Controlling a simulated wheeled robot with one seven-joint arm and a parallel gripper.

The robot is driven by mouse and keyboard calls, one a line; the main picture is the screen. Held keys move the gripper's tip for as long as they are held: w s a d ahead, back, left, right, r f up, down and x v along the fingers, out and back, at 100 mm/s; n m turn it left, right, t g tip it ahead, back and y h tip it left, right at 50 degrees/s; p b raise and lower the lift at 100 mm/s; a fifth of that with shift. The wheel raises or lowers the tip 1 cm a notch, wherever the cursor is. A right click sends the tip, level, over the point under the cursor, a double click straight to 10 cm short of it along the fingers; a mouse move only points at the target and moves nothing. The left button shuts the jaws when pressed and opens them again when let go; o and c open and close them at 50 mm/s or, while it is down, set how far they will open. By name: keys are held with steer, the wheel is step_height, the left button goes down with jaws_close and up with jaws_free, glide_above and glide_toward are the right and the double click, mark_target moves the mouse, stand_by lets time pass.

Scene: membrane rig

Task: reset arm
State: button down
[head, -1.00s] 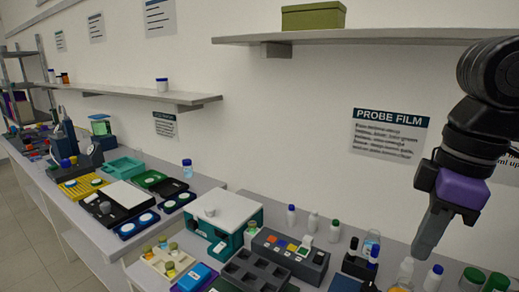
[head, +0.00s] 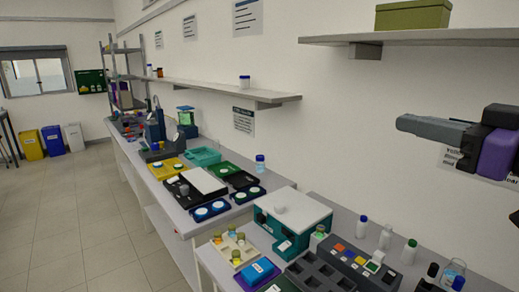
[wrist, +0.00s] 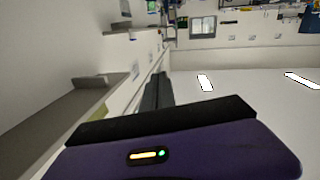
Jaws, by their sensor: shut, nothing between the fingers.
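My gripper (head: 410,123) is at the right of the head view, raised in the air above the right part of the bench. Its dark grey fingers point left and are closed together with nothing in them. Its purple body is at the right edge of the view. My gripper touches nothing that I can see.
The bench below holds a teal box with a white lid (head: 292,214), a dark rack (head: 320,272), a block with coloured buttons (head: 350,262) and several bottles. A wall shelf (head: 420,36) with a green box (head: 412,15) is above my gripper. The floor (head: 80,220) at left is clear.

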steer(key=s+d+f+m+t+h, duration=0.1)
steer(key=s+d+m+t+h, duration=0.1)
steer(key=d+m+t+h, duration=0.45)
steer(key=s+f+m+t+h, duration=0.1)
steer(key=s+f+m+h, duration=0.3)
steer(key=f, duration=0.4)
steer(key=s+f+m+h, duration=0.3)
steer(key=f+m+h, duration=0.15)
steer(key=f, duration=0.25)
steer(key=s+a+f+n+g+y, duration=0.3)
steer(key=s+a+f+g, duration=0.1)
steer(key=s+f, duration=0.9)
steer(key=s+a+f+n+g+y+b, duration=0.1)
steer(key=s+a+f+n+g+y, duration=0.2)
steer(key=s+a+f, duration=0.4)
steer(key=s+f+n+g, duration=0.1)
steer(key=s+f, duration=0.6)
steer(key=s, duration=0.2)
steer(key=shift+n, duration=0.3)
steer(key=shift+s, duration=0.1)
